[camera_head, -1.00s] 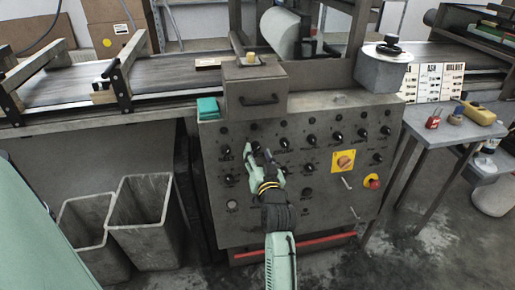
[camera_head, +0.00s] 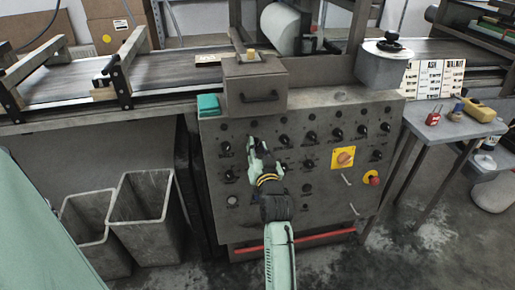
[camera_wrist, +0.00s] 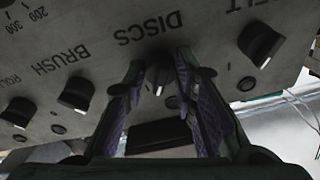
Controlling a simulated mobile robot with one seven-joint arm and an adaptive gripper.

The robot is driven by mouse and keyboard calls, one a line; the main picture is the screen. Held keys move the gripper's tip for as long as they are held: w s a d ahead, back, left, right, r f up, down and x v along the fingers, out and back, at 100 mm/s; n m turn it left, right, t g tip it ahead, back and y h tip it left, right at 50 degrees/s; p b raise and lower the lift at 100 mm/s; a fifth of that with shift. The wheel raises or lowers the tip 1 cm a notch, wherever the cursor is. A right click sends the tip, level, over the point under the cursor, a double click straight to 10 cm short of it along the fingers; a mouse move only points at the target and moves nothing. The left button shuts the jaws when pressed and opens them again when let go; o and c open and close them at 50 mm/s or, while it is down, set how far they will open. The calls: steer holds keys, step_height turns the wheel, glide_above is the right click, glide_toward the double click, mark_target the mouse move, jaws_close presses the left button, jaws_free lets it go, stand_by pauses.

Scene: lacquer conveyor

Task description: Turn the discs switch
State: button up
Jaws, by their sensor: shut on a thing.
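The discs switch (camera_wrist: 158,76) is a small dark knob with a pale pointer mark, set in the grey control panel (camera_head: 330,205) under the label DISCS. In the wrist view the label reads upside down. My gripper (camera_wrist: 158,84) has a finger on each side of this knob and is shut on it. In the head view my gripper (camera_head: 257,149) is at the upper left of the panel and hides the knob.
Similar knobs flank it, marked BRUSH (camera_wrist: 76,94) and, partly cut off, BELT (camera_wrist: 260,43). A yellow-plated switch (camera_head: 344,157) and a red button (camera_head: 375,181) are at the panel's right. Grey bins (camera_head: 145,215) stand left. A side table (camera_head: 460,130) stands right.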

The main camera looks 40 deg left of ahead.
jaws_close()
steer(key=shift+f+n+b, duration=0.15)
steer(key=shift+n+b, duration=0.15)
steer(key=shift+b, duration=0.15)
steer(key=shift+w+f+n+b, duration=0.1)
steer(key=shift+n+b, duration=0.4)
steer(key=shift+b, duration=0.3)
steer(key=n+b, duration=0.2)
steer(key=b, duration=0.1)
steer(key=shift+d+n+g+y, duration=0.1)
steer(key=shift+n+g+y, duration=0.2)
steer(key=shift+n+g, duration=0.1)
steer(key=n+g+b, duration=0.1)
steer(key=n+b, duration=0.4)
steer(key=shift+w, duration=0.1)
steer(key=shift+r+n+g+b, duration=0.25)
steer(key=shift+n+b, duration=0.4)
steer(key=shift+n, duration=0.35)
steer(key=shift+r+n+g+b, duration=0.1)
steer(key=shift+n+g+b, duration=0.15)
steer(key=shift+n+b, duration=0.6)
steer(key=shift+n, duration=0.35)
